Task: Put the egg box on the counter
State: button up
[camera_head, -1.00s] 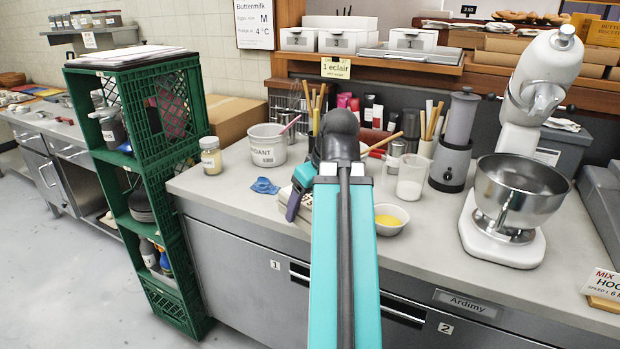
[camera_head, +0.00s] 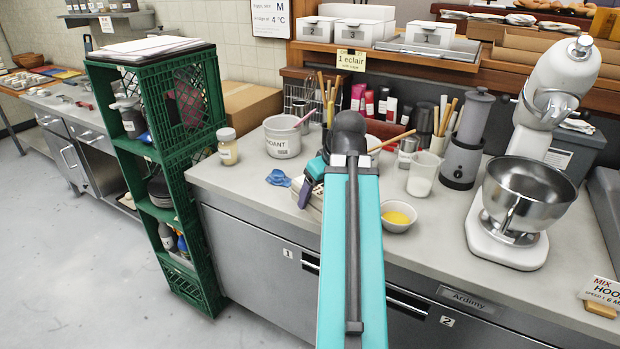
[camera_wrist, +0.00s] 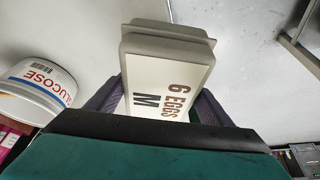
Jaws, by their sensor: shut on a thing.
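The egg box (camera_wrist: 170,78) is a pale grey carton marked "6 EGGS M" in the wrist view. My gripper (camera_wrist: 158,102) is shut on it, with a dark purple finger along each side. In the head view my gripper (camera_head: 306,188) is over the counter (camera_head: 232,180), largely hidden behind my arm. A pale strip of the egg box (camera_head: 314,207) shows beside the finger. I cannot tell whether the box touches the counter top or hangs just above it.
A yellow-filled bowl (camera_head: 397,222), beaker (camera_head: 423,178) and stand mixer (camera_head: 510,235) are right. A glucose tub (camera_wrist: 38,88) shows in the wrist view. Green crates (camera_head: 180,190) stand at the counter's left end.

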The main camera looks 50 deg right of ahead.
jog(key=shift+w+d+r+p, duration=0.1)
jog(key=shift+w+d+p, duration=0.75)
jog(key=shift+p, duration=1.75)
jog(key=w+d+p, duration=0.1)
jog(key=p, duration=0.5)
jog(key=shift+w, duration=0.3)
jog(key=w+d, duration=0.1)
jog(key=w, duration=0.1)
jog(key=w+d+f+p, duration=0.1)
jog(key=w+d, duration=0.3)
jog(key=shift+w+f+p, duration=0.1)
jog(key=shift+f+p, duration=0.05)
jog(key=shift+p, duration=0.2)
jog(key=shift+f, duration=0.1)
jog(key=shift+f+p, duration=0.75)
jog(key=shift+f, duration=0.95)
jog(key=shift+f, duration=0.15)
jog(key=o, duration=1.4)
jog(key=shift+a, duration=0.1)
